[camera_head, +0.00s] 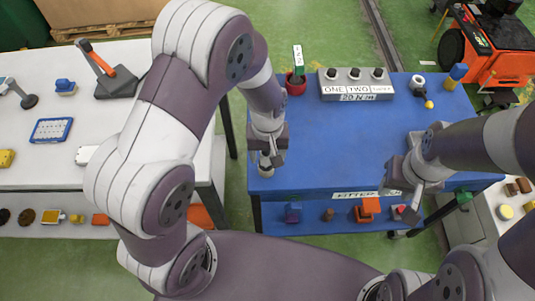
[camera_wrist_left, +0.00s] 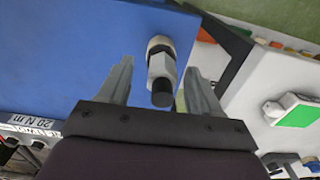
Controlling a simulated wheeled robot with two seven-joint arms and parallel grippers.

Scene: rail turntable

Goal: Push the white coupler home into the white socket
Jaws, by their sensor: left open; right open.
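A white fitting (camera_wrist_left: 160,64) with a dark band and a black end lies between the spread fingers of my left gripper (camera_wrist_left: 160,84) in the left wrist view. I cannot tell whether it is the coupler or the socket, or whether a finger touches it. In the head view my left gripper (camera_head: 270,150) is over the left front corner of the blue table, with part of the fitting (camera_head: 266,171) showing below it. My right gripper (camera_head: 405,180) is open near the table's right front; I see nothing held in it.
The blue table (camera_head: 320,140) has a clear middle. A white table (camera_head: 25,105) stands left.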

